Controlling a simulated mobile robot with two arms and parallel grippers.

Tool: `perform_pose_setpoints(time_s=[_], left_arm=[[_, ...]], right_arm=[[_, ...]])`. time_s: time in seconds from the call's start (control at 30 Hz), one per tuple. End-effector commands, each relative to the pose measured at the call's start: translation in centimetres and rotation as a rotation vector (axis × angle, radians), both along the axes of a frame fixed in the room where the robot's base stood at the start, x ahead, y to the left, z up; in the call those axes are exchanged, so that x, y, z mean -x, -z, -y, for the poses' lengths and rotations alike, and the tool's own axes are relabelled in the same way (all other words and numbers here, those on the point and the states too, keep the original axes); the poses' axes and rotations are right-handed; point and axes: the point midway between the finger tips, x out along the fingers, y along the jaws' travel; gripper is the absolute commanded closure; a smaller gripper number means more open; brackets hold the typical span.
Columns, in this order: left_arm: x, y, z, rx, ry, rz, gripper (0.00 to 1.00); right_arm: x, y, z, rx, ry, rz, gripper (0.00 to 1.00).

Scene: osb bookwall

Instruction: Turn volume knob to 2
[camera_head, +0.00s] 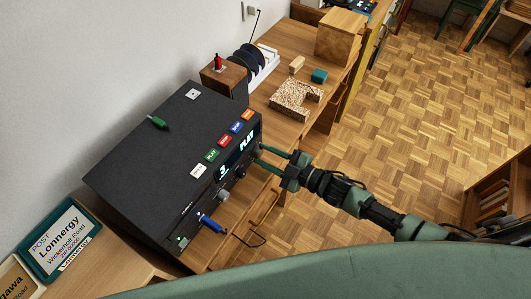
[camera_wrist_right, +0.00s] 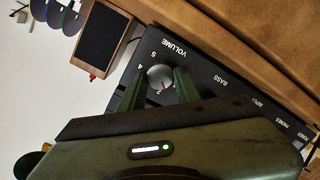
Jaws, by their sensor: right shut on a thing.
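The black amplifier (camera_head: 165,135) stands on the wooden bench, its front panel facing right. Its lit display (camera_head: 224,170) reads "3" and "PLAY". In the right wrist view the grey round volume knob (camera_wrist_right: 159,76) sits under the VOLUME label, with 5, 4 and 2 visible around it. Its red pointer mark points down towards the 2; I cannot tell whether it lines up exactly. My right gripper (camera_head: 262,155) is at the panel's far end, shut on the volume knob, one finger on each side. My left gripper is not in view.
Other knobs (camera_head: 223,195) and a blue plug (camera_head: 210,223) with a cable are on the panel's near part. A speaker (camera_head: 225,78) and a speckled block (camera_head: 292,99) stand beyond.

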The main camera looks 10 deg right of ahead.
Motion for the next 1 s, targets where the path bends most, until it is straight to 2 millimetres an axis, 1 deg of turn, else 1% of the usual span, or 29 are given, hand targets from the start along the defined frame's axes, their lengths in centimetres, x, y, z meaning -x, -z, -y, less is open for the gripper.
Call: perform_pose_setpoints(time_s=[0.2,0.5,1.0], left_arm=[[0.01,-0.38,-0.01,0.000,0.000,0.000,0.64],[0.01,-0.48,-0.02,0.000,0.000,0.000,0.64],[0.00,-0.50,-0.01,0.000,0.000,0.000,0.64]], right_arm=[[-0.08,0.05,0.18,-0.123,0.001,-0.127,1.00],[-0.10,0.12,0.19,-0.244,0.001,-0.247,1.00],[-0.12,0.12,0.20,-0.294,0.002,-0.295,1.00]])
